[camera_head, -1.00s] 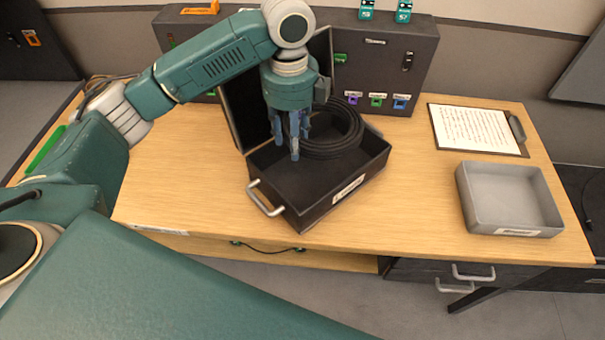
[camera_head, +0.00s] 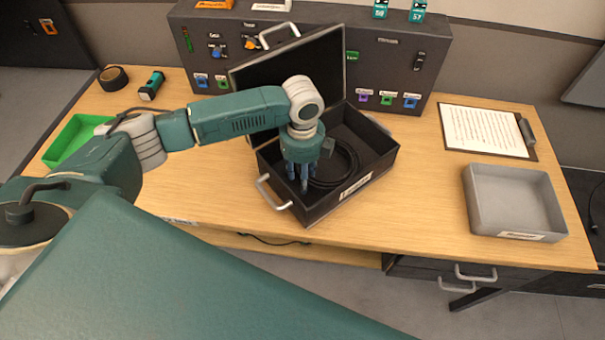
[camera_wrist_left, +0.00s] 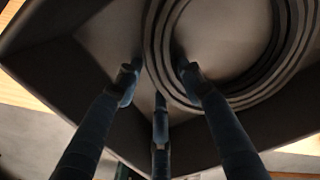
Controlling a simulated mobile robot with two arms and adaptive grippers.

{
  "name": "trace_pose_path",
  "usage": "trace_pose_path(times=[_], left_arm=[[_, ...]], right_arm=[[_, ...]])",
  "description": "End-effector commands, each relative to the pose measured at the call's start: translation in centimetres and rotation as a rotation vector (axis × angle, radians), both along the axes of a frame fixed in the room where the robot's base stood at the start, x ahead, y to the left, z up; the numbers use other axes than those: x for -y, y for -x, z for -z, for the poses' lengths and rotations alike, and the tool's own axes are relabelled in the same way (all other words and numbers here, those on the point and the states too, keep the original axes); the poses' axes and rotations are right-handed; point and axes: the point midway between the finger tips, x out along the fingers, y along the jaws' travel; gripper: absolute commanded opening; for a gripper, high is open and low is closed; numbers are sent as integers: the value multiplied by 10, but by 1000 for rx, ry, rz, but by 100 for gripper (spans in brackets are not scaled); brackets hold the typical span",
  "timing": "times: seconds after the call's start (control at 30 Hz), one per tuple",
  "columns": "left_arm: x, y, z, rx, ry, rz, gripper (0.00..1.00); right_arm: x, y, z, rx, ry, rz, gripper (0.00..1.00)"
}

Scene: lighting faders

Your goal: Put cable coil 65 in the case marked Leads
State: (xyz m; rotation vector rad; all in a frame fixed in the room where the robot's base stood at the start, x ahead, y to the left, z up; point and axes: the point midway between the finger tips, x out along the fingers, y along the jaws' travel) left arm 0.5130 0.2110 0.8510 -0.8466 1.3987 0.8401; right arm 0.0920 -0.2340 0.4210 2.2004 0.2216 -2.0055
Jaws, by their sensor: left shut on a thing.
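The black cable coil (camera_head: 345,165) lies low inside the open black case (camera_head: 378,172), partly hidden by my left gripper. My left gripper (camera_head: 304,188) reaches down into the case and is shut on the near-left side of the coil. In the left wrist view the coil (camera_wrist_left: 222,98) passes between the fingers of the gripper (camera_wrist_left: 158,85), with the dark case floor under it. The case has a white label on its front wall, too small to read surely. I cannot read a number on the coil. My right gripper is not in view.
The case's raised lid (camera_head: 290,70) stands behind it, near a dark panel (camera_head: 440,45) with coloured sockets. A grey tray (camera_head: 480,222) and a clipboard (camera_head: 485,130) are at right. A green tray (camera_head: 62,148), torch (camera_head: 152,86) and tape roll (camera_head: 113,78) are at left.

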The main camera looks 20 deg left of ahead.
Motion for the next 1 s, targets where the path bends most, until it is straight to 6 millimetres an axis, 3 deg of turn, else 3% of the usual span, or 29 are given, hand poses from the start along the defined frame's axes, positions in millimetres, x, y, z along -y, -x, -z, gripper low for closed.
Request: trace_pose_path(times=[0.3, 0.33, 0.4, 0.77, 1.0], left_arm=[[1, -1, 1, 3, 3, 0, 0], [0, 0, 2, 0, 1, 0, 42], [0, 0, 2, 1, 0, 0, 56], [0, -1, -2, 2, 1, 0, 57], [0, -2, -39, 6, 2, 0, 57]], right_arm=[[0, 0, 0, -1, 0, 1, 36], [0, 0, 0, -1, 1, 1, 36], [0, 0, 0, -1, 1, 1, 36], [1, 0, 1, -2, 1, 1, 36], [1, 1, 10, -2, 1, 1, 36]])
